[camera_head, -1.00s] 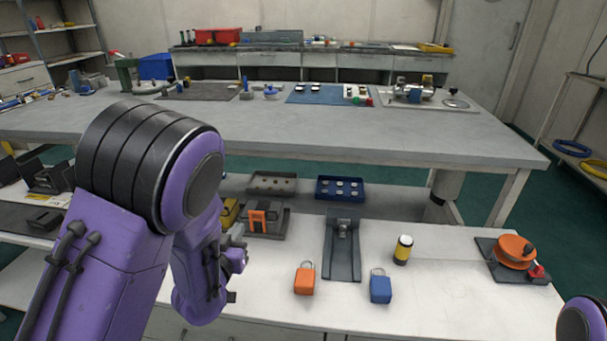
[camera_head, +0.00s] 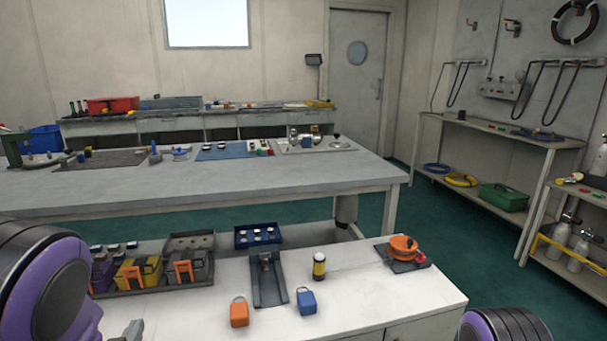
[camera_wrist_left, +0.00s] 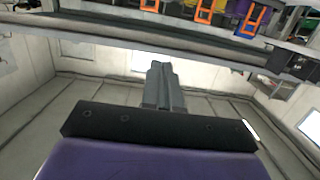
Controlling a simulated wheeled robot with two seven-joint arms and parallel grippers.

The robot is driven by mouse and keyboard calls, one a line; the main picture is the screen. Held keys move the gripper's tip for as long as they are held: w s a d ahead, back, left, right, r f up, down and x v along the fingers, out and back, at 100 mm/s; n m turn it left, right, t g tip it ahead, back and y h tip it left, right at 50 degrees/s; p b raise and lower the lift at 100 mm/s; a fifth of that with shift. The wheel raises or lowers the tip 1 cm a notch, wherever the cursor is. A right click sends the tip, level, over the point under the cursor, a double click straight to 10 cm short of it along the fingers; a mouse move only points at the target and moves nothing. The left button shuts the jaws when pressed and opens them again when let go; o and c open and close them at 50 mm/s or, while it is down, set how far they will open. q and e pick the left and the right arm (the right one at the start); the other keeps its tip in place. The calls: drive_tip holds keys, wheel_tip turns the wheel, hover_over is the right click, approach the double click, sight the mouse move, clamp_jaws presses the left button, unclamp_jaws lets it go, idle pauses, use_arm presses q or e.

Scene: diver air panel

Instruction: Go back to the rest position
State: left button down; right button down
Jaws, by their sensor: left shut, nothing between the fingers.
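My left arm shows at the lower left of the head view, with its purple and black joint at the edge. My right arm shows only as a purple and black joint at the bottom right of the head view. The right gripper is out of view.
On the near bench stand an orange padlock (camera_head: 239,313), a blue padlock (camera_head: 306,301), a grey stand (camera_head: 268,284), a yellow-black cylinder (camera_head: 319,266) and an orange reel (camera_head: 403,248). A long grey table (camera_head: 220,185) lies behind. Green floor (camera_head: 440,235) is free at the right.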

use_arm(q)
drive_tip(key=s+d+f+n+g+p, duration=0.25)
drive_tip(key=s+f+g+p, duration=0.4)
drive_tip(key=s+f, duration=0.55)
drive_tip(key=s+f+g+p, duration=0.2)
drive_tip(key=s+f+g, duration=0.1)
drive_tip(key=s, duration=0.5)
drive_tip(key=s+d+f+n+g+p, duration=0.1)
drive_tip(key=s+f+g+p, duration=0.1)
drive_tip(key=s, duration=0.6)
drive_tip(key=shift+d+f+g, duration=0.15)
drive_tip(key=shift+f+g, duration=0.4)
drive_tip(key=shift+f, duration=0.1)
drive_tip(key=shift+n, duration=0.25)
